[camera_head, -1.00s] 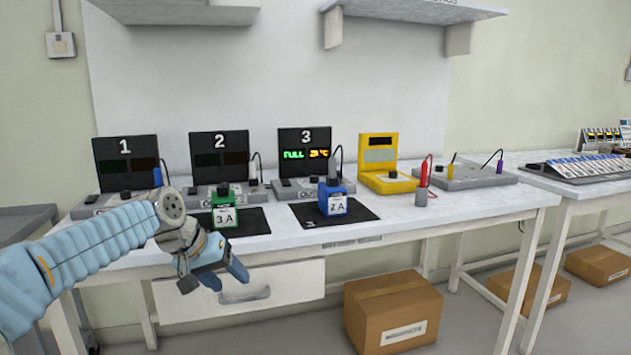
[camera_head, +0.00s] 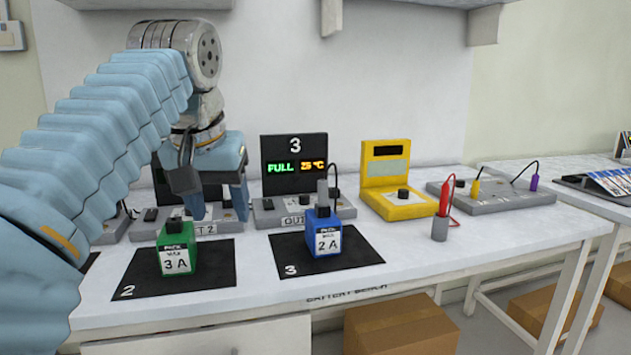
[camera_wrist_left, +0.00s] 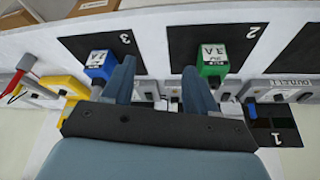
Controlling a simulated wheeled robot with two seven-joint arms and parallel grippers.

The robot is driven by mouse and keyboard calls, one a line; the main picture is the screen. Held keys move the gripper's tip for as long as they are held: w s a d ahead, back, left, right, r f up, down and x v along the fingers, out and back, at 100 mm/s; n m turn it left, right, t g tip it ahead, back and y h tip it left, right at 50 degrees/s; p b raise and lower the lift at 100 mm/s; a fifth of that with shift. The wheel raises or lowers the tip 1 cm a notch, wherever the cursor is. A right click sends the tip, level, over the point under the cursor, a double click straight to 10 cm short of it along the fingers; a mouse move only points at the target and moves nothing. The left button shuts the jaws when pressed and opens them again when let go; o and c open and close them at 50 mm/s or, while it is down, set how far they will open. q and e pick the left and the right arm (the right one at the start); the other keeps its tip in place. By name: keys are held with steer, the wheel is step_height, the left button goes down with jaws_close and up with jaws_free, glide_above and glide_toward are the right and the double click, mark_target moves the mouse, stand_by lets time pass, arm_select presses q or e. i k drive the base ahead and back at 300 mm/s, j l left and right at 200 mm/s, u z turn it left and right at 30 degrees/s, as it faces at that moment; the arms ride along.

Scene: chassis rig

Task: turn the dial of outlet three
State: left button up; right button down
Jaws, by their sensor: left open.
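Outlet three is a grey base (camera_head: 272,213) with a black display (camera_head: 294,165) marked 3, lit with green FULL and an orange temperature reading. A small dark dial (camera_head: 305,200) shows on the base, partly behind the blue battery (camera_head: 325,235). That battery, labelled 2 A, stands on the black mat (camera_head: 350,255) marked 3. My left gripper (camera_head: 217,215) is open and empty, fingers down, left of outlet three.
The green battery (camera_head: 177,250), labelled 3 A, stands on mat 2 (camera_head: 205,272). Right of outlet three are a yellow device (camera_head: 398,205), a red probe in a grey holder (camera_head: 441,220) and a grey probe panel (camera_head: 490,195). The front bench edge is clear.

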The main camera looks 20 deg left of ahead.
mark_target(304, 199)
steer(key=i, duration=1.2)
